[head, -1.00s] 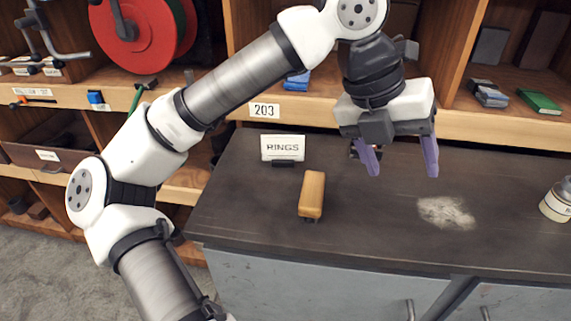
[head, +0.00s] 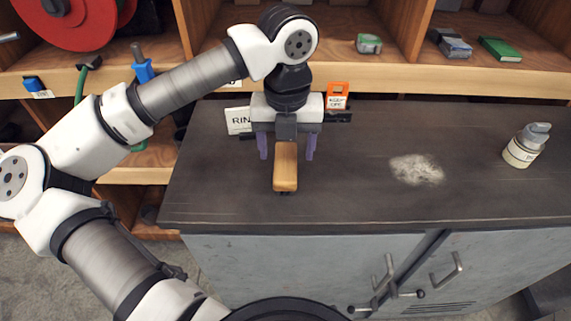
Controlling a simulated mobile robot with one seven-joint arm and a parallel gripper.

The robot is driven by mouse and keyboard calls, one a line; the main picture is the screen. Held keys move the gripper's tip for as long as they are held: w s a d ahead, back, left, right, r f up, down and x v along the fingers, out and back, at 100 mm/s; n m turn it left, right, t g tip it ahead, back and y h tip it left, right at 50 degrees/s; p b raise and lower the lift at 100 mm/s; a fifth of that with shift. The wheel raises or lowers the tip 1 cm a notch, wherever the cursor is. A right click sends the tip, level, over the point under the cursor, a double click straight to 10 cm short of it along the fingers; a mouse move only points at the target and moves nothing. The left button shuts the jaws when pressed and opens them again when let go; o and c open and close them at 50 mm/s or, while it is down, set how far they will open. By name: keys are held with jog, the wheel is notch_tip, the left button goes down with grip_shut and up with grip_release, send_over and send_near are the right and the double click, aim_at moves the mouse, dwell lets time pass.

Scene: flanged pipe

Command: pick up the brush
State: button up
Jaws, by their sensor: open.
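The brush (head: 286,168) has a wooden block back and dark bristles just showing beneath its near end. It rests on the dark bench top near the left side. My gripper (head: 286,147) is open, with its two purple fingers one on each side of the brush's far part. The fingers appear apart from the brush, and their exact height over the bench is hard to tell. The brush's far end is hidden under the gripper.
A RINGS sign (head: 238,121) and an orange KEEP OFF sign (head: 337,96) stand behind my gripper. A pale powder patch (head: 417,169) lies on the bench top (head: 350,205). A bottle (head: 526,146) stands at right. Shelves rise behind.

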aim_at(286, 161)
jog(key=shift+w+a+f+p, duration=0.15)
jog(key=shift+f+p, duration=0.3)
jog(key=shift+f, duration=0.8)
jog(key=shift+w+d+f+p, duration=0.1)
jog(key=shift+f+p, duration=0.3)
jog(key=shift+f, duration=0.8)
jog(key=shift+c, duration=0.3)
jog(key=c, duration=1.1)
jog(key=shift+o, duration=0.2)
jog(key=shift+r, duration=0.1)
notch_tip(286, 161, up, 20)
jog(key=b, duration=0.3)
